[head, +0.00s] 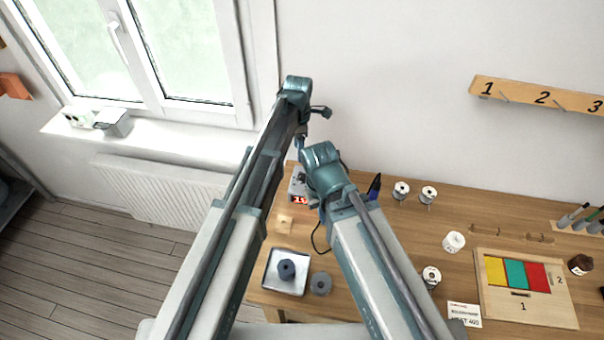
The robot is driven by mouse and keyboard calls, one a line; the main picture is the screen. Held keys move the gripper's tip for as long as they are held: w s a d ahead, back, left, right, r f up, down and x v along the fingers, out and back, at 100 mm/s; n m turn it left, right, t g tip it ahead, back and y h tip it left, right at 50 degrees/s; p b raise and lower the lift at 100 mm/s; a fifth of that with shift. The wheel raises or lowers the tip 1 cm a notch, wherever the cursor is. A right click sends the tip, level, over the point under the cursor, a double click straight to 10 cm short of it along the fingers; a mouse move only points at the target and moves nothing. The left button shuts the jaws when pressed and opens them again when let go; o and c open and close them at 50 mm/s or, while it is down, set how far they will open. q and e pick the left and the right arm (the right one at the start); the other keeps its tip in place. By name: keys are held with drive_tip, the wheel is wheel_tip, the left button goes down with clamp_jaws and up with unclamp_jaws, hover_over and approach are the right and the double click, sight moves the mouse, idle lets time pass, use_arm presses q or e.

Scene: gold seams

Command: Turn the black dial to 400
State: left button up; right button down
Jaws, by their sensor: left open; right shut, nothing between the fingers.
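A small grey unit (297,184) with a red lit display (300,200) stands at the table's back left. My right arm covers part of it, and the digits are only partly readable. I cannot make out the black dial; it may be hidden behind my arm. My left gripper (301,137) is above and behind the unit, small and partly hidden by my arm; it is open and holds nothing visible. My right gripper (312,204) is mostly hidden under my forearm, close beside the display; it is shut and empty. I cannot tell whether it touches the unit.
The wooden table (390,235) holds a metal tray (271,284) with a dark round piece, several spools, a dark pointed tool (374,186) and a coloured-block board (520,310). A white card (464,315) seems to read 400. A black cable (317,240) loops near the unit.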

sight(302, 175)
use_arm(q)
drive_tip(key=shift+w+d+n, duration=0.35)
drive_tip(key=shift+d+n, duration=0.15)
drive_tip(key=shift+f, duration=0.15)
use_arm(e)
drive_tip(key=shift+f, duration=0.15)
use_arm(q)
wheel_tip(302, 175, down, 14)
drive_tip(key=b, duration=1.4)
use_arm(e)
wheel_tip(302, 175, down, 14)
drive_tip(key=shift+r, duration=0.2)
use_arm(q)
drive_tip(key=shift+r, duration=0.2)
clamp_jaws()
